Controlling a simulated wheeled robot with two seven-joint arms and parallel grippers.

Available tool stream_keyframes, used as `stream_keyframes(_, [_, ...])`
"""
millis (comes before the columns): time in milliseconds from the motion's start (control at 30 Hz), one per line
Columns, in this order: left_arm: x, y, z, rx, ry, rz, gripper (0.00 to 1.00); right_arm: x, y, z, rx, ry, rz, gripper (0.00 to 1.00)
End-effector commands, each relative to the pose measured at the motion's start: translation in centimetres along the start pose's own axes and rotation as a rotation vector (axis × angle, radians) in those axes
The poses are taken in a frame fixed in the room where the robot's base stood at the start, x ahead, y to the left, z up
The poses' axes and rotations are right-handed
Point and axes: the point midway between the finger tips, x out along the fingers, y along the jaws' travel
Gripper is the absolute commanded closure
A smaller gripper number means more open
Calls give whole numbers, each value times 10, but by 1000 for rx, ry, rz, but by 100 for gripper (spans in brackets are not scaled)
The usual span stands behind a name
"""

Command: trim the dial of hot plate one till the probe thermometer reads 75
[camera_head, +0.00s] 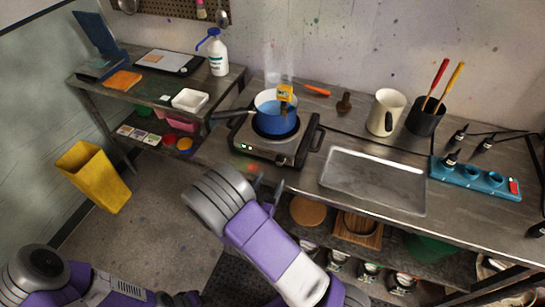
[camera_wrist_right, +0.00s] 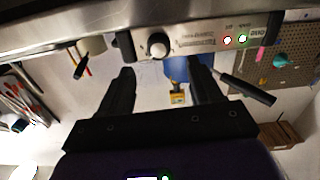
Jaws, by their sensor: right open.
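Hot plate one (camera_head: 250,148) stands on the bench with a blue pot (camera_head: 270,125) on it. The yellow probe thermometer (camera_head: 285,92) is at the pot's rim; its reading is too small to make out. In the right wrist view, which looks upside down, the round pale dial (camera_wrist_right: 158,45) is on the hot plate's front panel (camera_wrist_right: 195,42). My right gripper (camera_wrist_right: 164,82) is open, its two dark fingers apart and empty, facing the dial without visible contact. In the head view my right gripper (camera_head: 267,188) is just before the hot plate. My left arm is at lower left; its jaws are unclear.
A metal tray (camera_head: 375,180) lies right of the hot plate, with a cream jug (camera_head: 385,112) behind it. A blue rack (camera_head: 475,178) is farther right. The pot's dark handle (camera_head: 232,115) sticks out left. A yellow bin (camera_head: 93,175) stands on the floor.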

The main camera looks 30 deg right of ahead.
Motion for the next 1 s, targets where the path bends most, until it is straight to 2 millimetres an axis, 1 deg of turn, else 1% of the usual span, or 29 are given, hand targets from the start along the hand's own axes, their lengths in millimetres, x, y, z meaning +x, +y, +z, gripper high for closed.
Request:
stream_keyframes(67, [0,0,0,0,-1,0,57,6,1,-3,3,13,8,36])
stream_keyframes(400, [3,-1,0,0,-1,0,57,58,1,-2,3,10,7,36])
stream_keyframes(500, [3,-1,0,0,-1,0,57,68,1,-2,2,9,6,36])
stream_keyframes(633, [3,-1,0,0,-1,0,57,73,1,-2,1,8,3,36])
stream_keyframes(867, [3,-1,0,0,-1,0,57,73,1,-2,1,8,3,36])
stream_keyframes(1000, [3,-1,0,0,-1,0,57,73,1,-2,1,7,3,57])
